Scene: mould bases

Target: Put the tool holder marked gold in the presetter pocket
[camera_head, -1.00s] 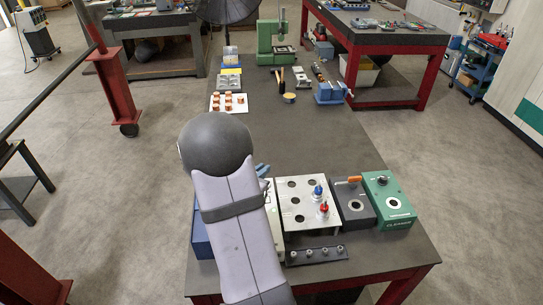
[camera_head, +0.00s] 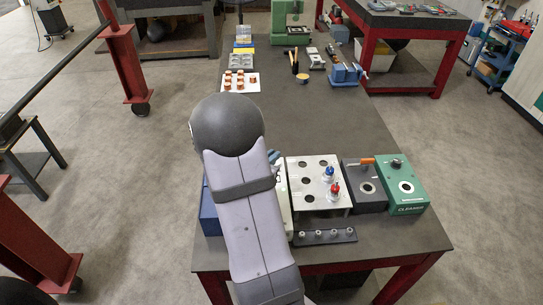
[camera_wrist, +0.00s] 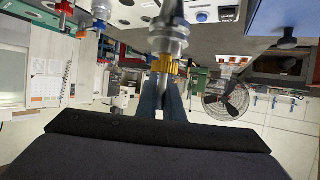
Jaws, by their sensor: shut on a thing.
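My gripper (camera_wrist: 160,100) is shut on the gold-marked tool holder (camera_wrist: 168,66), a metal holder with a gold band, in the wrist view. In the head view my arm hides the held holder, and only a bit of the gripper (camera_head: 273,156) shows beside it. The silver rack (camera_head: 318,167) stands to the right of my arm, with a blue-marked holder (camera_head: 328,173) and a red-marked holder (camera_head: 334,190) in it and several empty holes. A presetter is not clearly identifiable; a pale device (camera_head: 284,196) and a blue block (camera_head: 209,213) are partly hidden by my arm.
Right of the rack stand a dark box (camera_head: 364,188) with an orange handle and the green cleaner (camera_head: 403,186), each with a round opening. A dark strip with several studs (camera_head: 325,236) lies in front. The bench (camera_head: 310,118) is clear in the middle.

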